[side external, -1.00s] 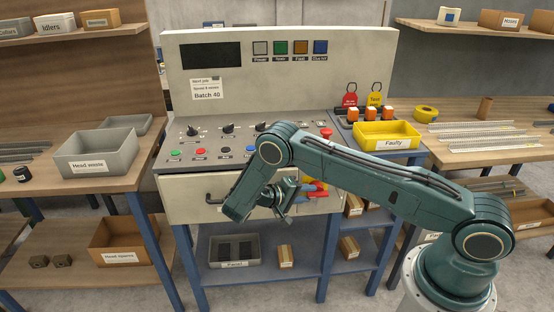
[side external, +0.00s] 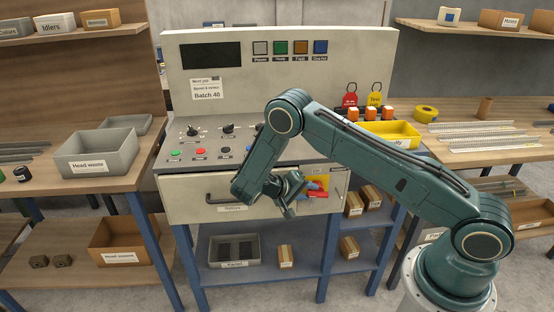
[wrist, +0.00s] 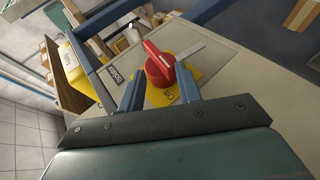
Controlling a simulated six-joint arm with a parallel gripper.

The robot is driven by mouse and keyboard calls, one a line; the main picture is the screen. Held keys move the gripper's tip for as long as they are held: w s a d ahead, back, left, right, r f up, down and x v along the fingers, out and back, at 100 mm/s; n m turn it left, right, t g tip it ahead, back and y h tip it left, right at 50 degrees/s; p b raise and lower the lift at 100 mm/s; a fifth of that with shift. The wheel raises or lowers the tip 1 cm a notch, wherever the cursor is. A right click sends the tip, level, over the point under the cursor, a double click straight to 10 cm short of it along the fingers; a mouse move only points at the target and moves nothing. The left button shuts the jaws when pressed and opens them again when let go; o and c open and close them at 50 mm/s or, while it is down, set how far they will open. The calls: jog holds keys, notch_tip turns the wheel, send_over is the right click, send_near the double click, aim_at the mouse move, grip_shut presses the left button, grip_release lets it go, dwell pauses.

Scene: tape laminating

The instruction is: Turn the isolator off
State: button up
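The isolator is a red rotary handle (wrist: 158,66) on a yellow plate on the console's front panel. In the wrist view its red bar points to the upper left, and lettering on the plate is partly readable. In the side view the red handle (side external: 319,195) shows at the right of the front panel, partly covered by my gripper. My gripper (wrist: 160,86) is open, its two blue fingers apart. The handle appears between and just beyond the fingertips in the wrist view; I cannot tell whether they touch it.
The drawer handle (side external: 221,200) sticks out left of the isolator. A yellow Faulty bin (side external: 392,132) stands on the console's right side, partly behind my arm. Knobs and coloured buttons (side external: 200,151) cover the console top. Small boxes (side external: 353,204) stand on the shelf below.

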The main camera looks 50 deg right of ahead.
aim_at(319, 195)
jog(key=shift+s+d+r+m+t+y, duration=0.4)
jog(key=shift+t+y, duration=0.3)
jog(key=shift+y, duration=0.2)
jog(key=shift+s+d+r+m+t+y, duration=0.25)
jog(key=shift+r+t+y, duration=0.2)
jog(key=shift+t+y, duration=0.35)
jog(key=shift+s+d+r+m+t+y, duration=0.1)
jog(key=shift+s+d+m+t+y, duration=0.1)
jog(key=shift+t+y, duration=0.25)
jog(key=shift+s+d+r+m+t+y, duration=0.15)
jog(key=shift+t+y, duration=0.1)
jog(key=shift+y, duration=0.3)
jog(key=shift+s+d+t+y, duration=0.25)
jog(key=shift+t+y, duration=0.35)
jog(key=shift+y, duration=0.05)
jog(key=shift+s+d+t+y, duration=0.2)
jog(key=shift+d+t+y, duration=0.05)
jog(key=shift+t+y, duration=0.4)
jog(key=s+a+r+n, duration=0.1)
jog(key=s+a+r, duration=0.2)
jog(key=r, duration=0.5)
jog(key=s+a+r+n+y, duration=0.1)
jog(key=s+a+r, duration=0.2)
jog(key=r, duration=0.5)
jog(key=s+a+r+n+t, duration=0.1)
jog(key=s+a+r, duration=0.2)
jog(key=a+r, duration=0.2)
jog(key=shift+r, duration=1.4)
jog(key=shift+a, duration=0.1)
